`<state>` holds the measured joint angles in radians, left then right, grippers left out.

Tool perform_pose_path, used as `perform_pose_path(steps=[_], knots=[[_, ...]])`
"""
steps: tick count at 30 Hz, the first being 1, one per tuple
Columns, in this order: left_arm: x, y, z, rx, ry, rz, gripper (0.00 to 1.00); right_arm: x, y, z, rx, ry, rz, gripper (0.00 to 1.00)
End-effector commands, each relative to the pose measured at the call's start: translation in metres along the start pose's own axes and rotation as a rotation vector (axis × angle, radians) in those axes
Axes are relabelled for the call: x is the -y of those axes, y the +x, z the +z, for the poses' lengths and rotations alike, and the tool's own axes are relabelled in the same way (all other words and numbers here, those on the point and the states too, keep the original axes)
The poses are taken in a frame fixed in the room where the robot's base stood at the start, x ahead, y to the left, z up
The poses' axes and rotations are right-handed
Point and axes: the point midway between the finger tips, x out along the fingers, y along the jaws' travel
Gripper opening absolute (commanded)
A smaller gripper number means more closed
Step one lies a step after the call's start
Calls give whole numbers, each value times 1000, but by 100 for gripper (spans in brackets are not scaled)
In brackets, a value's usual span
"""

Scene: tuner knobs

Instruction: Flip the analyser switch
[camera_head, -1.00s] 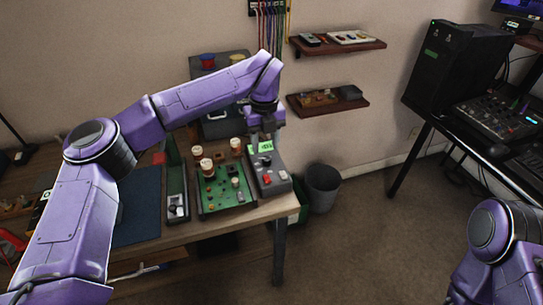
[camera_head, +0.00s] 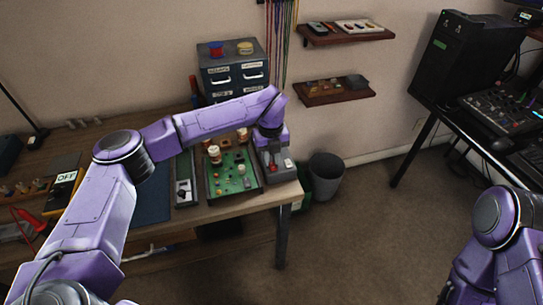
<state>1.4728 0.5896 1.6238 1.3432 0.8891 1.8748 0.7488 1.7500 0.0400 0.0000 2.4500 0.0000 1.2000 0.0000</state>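A grey boxy device (camera_head: 279,172), which looks like the analyser, stands at the right end of the workbench. My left gripper (camera_head: 272,148) is directly over the back part of this device, pointing down. It hides the green display and part of the controls. Its fingertips are too small and covered to tell whether they are open or touching. My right arm shows at the lower right, and its gripper is out of view.
A green circuit board (camera_head: 228,184) with several knobs lies left of the device. A yellow meter reading OFF (camera_head: 66,180) is at the left. A drawer cabinet (camera_head: 232,72) stands behind my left arm. A bin (camera_head: 326,176) stands right of the bench (camera_head: 240,209).

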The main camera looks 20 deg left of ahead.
Motion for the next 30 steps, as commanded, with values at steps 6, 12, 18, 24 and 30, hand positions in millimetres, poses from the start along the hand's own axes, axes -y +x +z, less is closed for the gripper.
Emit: perform_pose_path(steps=[6, 12, 18, 24, 30], knots=[[0, 1, 0, 7, 0, 1, 0, 0, 2, 1, 0, 0, 0, 0], [0, 4, -4, 163, 5, -1, 0, 3, 29, 12, 0, 0, 0, 0], [0, -1, -8, 293, 0, -1, 0, 4, 42, 17, 0, 0, 0, 0], [0, -3, -8, 297, 0, 0, 0, 4, 39, 16, 0, 0, 0, 0], [0, -3, -8, 296, 0, 0, 47, 4, 39, 16, 0, 0, 0, 0]])
